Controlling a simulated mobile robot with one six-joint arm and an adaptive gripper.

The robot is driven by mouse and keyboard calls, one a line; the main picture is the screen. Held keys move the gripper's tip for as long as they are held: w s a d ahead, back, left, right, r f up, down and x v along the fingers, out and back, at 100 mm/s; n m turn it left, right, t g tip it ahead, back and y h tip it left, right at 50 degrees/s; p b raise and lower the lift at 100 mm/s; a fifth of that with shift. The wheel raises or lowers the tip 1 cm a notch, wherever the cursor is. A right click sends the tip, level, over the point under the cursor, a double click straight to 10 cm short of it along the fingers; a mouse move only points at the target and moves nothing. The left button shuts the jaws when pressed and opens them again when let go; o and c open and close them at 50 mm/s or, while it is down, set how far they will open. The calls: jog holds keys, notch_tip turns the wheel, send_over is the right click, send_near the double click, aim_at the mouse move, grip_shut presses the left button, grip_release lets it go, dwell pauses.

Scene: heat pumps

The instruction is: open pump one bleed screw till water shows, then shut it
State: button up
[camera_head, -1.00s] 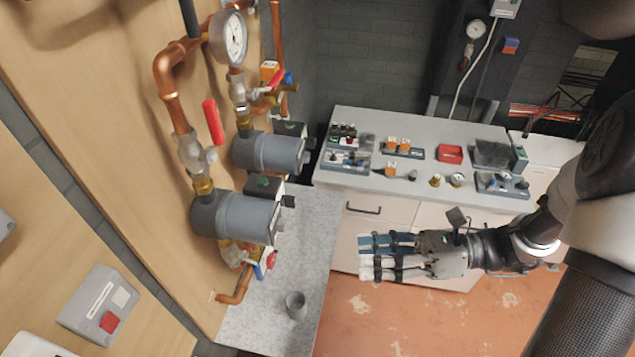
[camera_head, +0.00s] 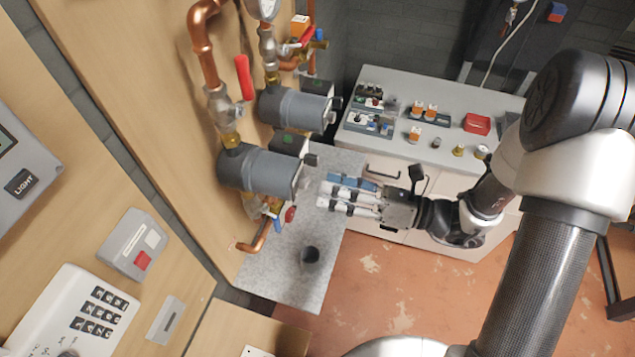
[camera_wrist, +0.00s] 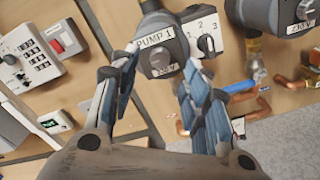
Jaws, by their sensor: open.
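Pump one (camera_head: 262,172) is the nearer of two grey pumps on the wooden wall in the head view. Its end face, with a "PUMP 1" label (camera_wrist: 156,40) and a black knob (camera_wrist: 206,44) marked 1, 2, 3, shows ahead in the wrist view. No water is visible.
The second pump (camera_head: 297,107) stands just behind. Copper pipes (camera_head: 203,45) and a red valve handle (camera_head: 243,77) rise above pump one. A bench (camera_head: 455,105) with parts is at the back.

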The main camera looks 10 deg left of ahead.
aim_at(307, 184)
jog(key=shift+w+a, duration=0.15)
jog(key=shift+a, duration=1.8)
jog(key=shift+c, duration=0.4)
grip_shut()
